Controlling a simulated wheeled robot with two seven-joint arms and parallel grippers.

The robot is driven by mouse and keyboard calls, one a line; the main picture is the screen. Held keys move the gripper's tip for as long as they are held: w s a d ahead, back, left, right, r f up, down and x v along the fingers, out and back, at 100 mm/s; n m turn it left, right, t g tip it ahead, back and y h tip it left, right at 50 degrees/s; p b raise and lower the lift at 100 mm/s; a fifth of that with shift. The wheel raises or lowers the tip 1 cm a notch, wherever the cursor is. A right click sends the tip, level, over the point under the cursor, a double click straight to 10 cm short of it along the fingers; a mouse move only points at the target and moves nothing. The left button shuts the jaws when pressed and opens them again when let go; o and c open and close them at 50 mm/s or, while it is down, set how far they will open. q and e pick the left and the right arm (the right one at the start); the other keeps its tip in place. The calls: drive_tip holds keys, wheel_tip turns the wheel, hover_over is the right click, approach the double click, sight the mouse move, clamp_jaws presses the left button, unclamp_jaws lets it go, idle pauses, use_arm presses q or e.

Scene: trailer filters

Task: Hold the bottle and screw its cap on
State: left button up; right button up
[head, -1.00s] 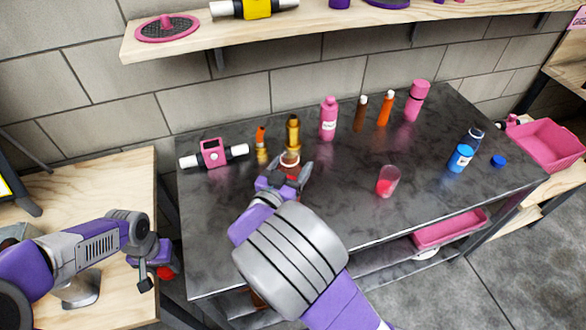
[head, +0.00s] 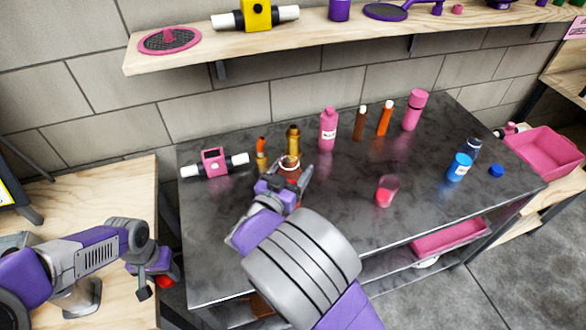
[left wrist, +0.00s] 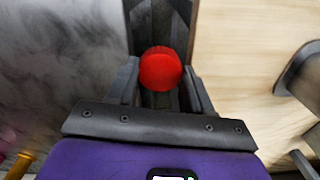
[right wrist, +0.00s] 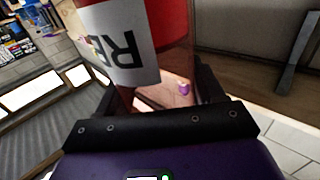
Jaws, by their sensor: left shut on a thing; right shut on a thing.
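The red cap (left wrist: 160,69) is between the fingers of my left gripper (left wrist: 162,88), which is shut on it. In the head view the cap (head: 167,281) shows as a red spot at the left gripper (head: 156,272), by the gap between the wooden table and dark table. My right gripper (head: 288,183) is shut on a clear bottle (head: 289,165) with red contents, at the dark table's left part. In the right wrist view the bottle (right wrist: 180,35) has a white label with "RE" showing. Its open rim faces up in the head view. The two grippers are well apart.
Gold bottle (head: 293,138), pink bottle (head: 327,130) and several others stand along the back of the dark table (head: 345,215). A pink cup (head: 386,190), blue bottle (head: 459,167) and blue cap (head: 496,171) are to the right. A shelf (head: 330,35) hangs above.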

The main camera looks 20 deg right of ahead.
drive_tip(key=c, duration=0.8)
drive_tip(key=shift+c, duration=0.2)
